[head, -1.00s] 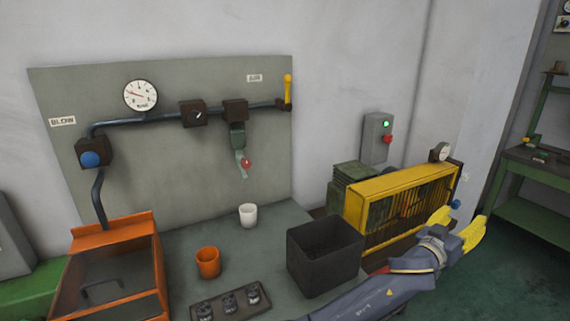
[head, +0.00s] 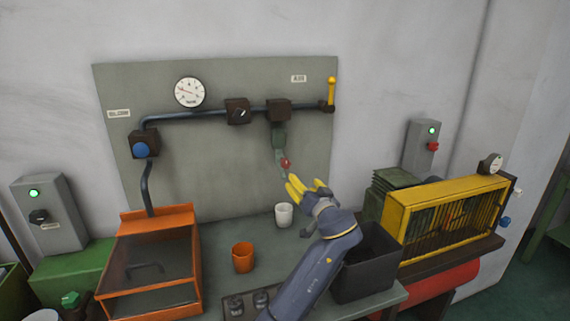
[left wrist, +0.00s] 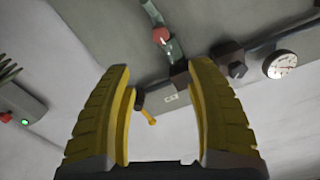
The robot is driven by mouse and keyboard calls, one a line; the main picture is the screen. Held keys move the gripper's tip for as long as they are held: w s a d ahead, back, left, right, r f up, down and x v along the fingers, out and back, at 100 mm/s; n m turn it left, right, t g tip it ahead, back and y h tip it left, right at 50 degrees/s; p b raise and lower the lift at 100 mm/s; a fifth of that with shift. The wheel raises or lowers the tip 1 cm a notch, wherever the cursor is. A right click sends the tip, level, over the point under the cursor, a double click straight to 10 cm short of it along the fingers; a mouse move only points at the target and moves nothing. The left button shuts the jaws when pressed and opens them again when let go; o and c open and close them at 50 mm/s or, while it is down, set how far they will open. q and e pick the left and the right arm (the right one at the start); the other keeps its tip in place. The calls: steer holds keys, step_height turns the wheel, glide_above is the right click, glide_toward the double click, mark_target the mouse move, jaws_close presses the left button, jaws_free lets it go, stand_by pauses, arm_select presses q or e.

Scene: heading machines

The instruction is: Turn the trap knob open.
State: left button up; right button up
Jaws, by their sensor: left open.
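The trap is a green housing (head: 278,136) with a clear lower tube on the grey panel, under a dark block on the air pipe. Its red trap knob (head: 285,163) sits low on the tube. The knob also shows in the left wrist view (left wrist: 160,36), at the top between the fingers and beyond their tips. My left gripper (head: 305,186) is open and empty, with yellow fingers just below and right of the knob. It looks apart from the knob; the exact gap cannot be told. My right gripper is not in view.
A yellow lever (head: 331,92) stands at the pipe's right end. A white cup (head: 283,214), an orange cup (head: 242,258) and a dark bin (head: 368,285) stand on the bench below. A yellow cage (head: 442,215) is at right, an orange box (head: 150,300) at left.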

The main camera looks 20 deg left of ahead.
mark_target(287, 163)
arm_select(q)
steer(key=x, duration=1.7)
steer(key=shift+a, duration=0.15)
jaws_close()
